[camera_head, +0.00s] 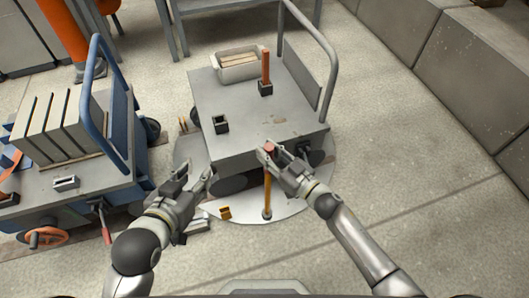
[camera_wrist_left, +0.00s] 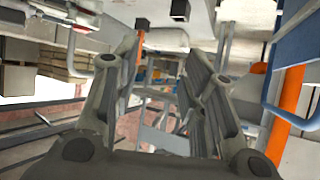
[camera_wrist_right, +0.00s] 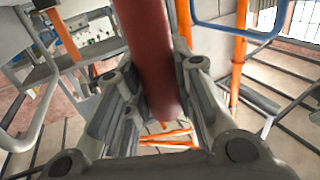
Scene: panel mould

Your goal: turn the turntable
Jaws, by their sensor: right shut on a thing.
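The turntable is a pale round plate (camera_head: 295,206) set in the floor, partly covered by a grey cart (camera_head: 258,115) standing on it. An orange post (camera_head: 267,190) rises from a dark socket near the plate's front edge, with a dark red grip (camera_head: 269,149) at its top. My right gripper (camera_head: 274,157) is shut on this red grip; the grip also shows between its fingers in the right wrist view (camera_wrist_right: 148,50). My left gripper (camera_head: 193,178) is open and empty, left of the post and in front of the cart's left corner. Its spread fingers show in the left wrist view (camera_wrist_left: 165,85).
A second cart, blue-framed (camera_head: 98,175), carries upright grey panels (camera_head: 58,122) at the left. The grey cart bears a tray (camera_head: 238,68), an orange stake (camera_head: 265,67) and a push handle (camera_head: 327,80). Concrete blocks (camera_head: 440,35) line the right; floor between is clear.

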